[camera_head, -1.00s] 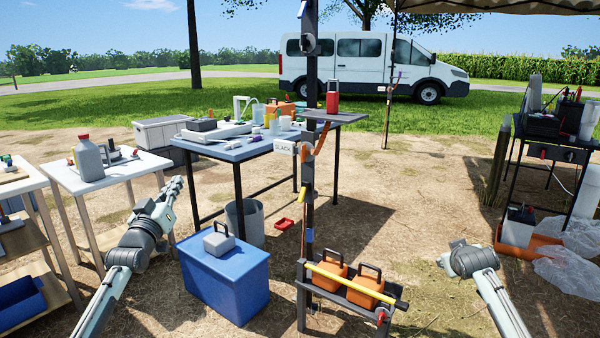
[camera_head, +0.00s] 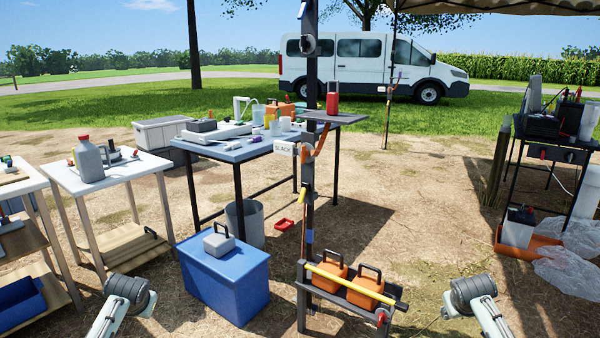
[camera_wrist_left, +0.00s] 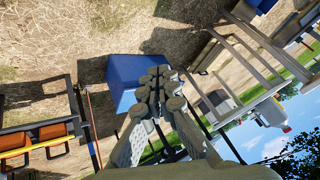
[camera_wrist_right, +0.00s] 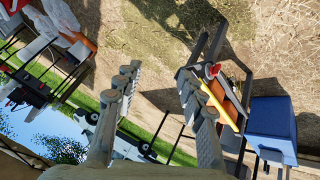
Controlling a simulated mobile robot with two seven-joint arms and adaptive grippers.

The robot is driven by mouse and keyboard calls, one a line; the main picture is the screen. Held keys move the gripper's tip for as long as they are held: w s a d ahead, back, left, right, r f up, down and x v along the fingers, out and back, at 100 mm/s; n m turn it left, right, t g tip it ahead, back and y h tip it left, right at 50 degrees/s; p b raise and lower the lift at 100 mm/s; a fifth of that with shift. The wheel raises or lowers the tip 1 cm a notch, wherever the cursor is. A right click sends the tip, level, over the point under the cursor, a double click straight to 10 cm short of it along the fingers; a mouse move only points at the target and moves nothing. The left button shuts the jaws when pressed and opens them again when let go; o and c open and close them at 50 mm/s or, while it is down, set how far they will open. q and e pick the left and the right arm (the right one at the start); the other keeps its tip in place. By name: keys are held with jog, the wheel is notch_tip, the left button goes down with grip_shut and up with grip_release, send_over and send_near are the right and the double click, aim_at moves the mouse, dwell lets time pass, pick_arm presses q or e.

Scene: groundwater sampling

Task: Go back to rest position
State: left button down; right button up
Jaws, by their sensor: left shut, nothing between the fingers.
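My left gripper (camera_wrist_left: 158,85) shows in the left wrist view with its two fingers together and nothing between them. My right gripper (camera_wrist_right: 157,88) shows in the right wrist view with its fingers wide apart and empty. My right forearm (camera_head: 472,294) rises from the bottom edge at the right, over bare ground. Both arms end low in the head view, where the fingers cannot be made out. Neither gripper touches anything that I can see.
A blue box (camera_head: 224,280) with a grey weight stands in the middle left. A dark post (camera_head: 310,150) carries a low shelf with orange cases (camera_head: 368,286). White tables (camera_head: 120,176) stand left, a blue-grey table (camera_head: 240,152) behind, a dark cart (camera_head: 545,150) right. Ground between post and cart is clear.

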pick_arm(q)
jog(key=s+d+f+g+h, duration=0.1)
jog(key=s+d+f, duration=0.2)
jog(key=s+f, duration=0.4)
jog(key=s+d+f+g, duration=0.1)
jog(key=s+d+f, duration=0.35)
jog(key=s, duration=0.45)
pick_arm(e)
jog(key=s+a+f+g+y, duration=0.1)
jog(key=s+a+f, duration=0.2)
jog(key=s+f, duration=0.4)
jog(key=s+a+f+g, duration=0.1)
jog(key=s+a+f, duration=0.35)
jog(key=s, duration=0.45)
pick_arm(q)
jog(key=s+d+f, duration=0.2)
jog(key=s, duration=0.7)
jog(key=s+d+f+m+g+h, duration=0.1)
jog(key=s+d+f, duration=0.1)
jog(key=s, duration=0.8)
jog(key=shift+s+d+g+h, duration=0.3)
jog(key=shift+d, duration=0.05)
pick_arm(e)
jog(key=s+a+f, duration=0.2)
jog(key=s, duration=0.7)
jog(key=s+a+f+n+g+y, duration=0.1)
jog(key=s+a+f, duration=0.1)
jog(key=s, duration=0.8)
jog(key=shift+s+a+g+y, duration=0.3)
